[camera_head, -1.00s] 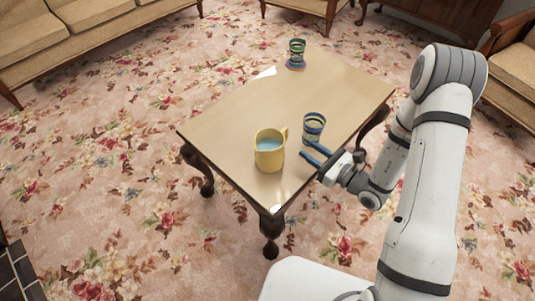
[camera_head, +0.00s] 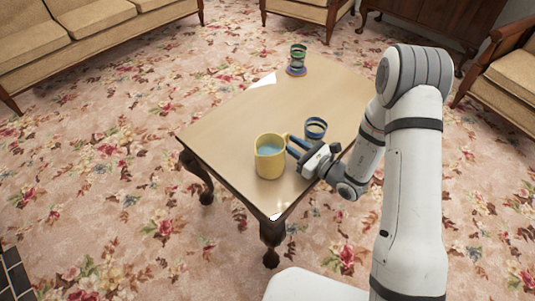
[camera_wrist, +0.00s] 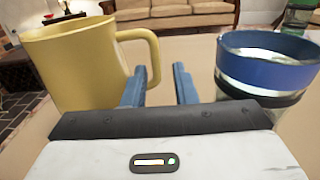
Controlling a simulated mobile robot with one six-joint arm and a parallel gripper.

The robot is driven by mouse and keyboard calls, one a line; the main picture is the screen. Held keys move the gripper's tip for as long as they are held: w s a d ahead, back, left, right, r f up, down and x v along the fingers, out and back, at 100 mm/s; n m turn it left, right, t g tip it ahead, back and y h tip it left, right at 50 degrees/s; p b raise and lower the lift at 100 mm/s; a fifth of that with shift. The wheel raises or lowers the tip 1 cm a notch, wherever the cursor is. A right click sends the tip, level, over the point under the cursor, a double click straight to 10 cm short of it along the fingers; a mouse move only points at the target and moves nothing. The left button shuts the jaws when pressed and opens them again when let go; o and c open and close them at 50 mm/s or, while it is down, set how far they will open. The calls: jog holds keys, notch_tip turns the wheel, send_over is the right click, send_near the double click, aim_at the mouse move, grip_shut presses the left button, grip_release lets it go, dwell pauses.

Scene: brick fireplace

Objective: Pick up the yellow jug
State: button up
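The yellow jug (camera_head: 269,160) stands upright near the front edge of the wooden table (camera_head: 235,115), with something light blue inside. In the wrist view the jug (camera_wrist: 75,65) is at the left, its handle pointing right. My gripper (camera_head: 291,146) is at the jug's handle side in the head view. In the wrist view, my gripper (camera_wrist: 160,80) shows two blue fingers apart, with a gap between them. The left finger is close to or overlapping the handle; I cannot tell whether they touch. No object shows gripped between the fingers.
A blue-banded cup (camera_head: 315,128) stands just behind my gripper, and close to the right finger in the wrist view (camera_wrist: 262,65). A green striped cup (camera_head: 298,57) on a purple base stands at the far end. The table's middle is clear. A sofa (camera_head: 90,40) stands beyond.

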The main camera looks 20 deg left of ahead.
grip_shut()
dwell(0.5)
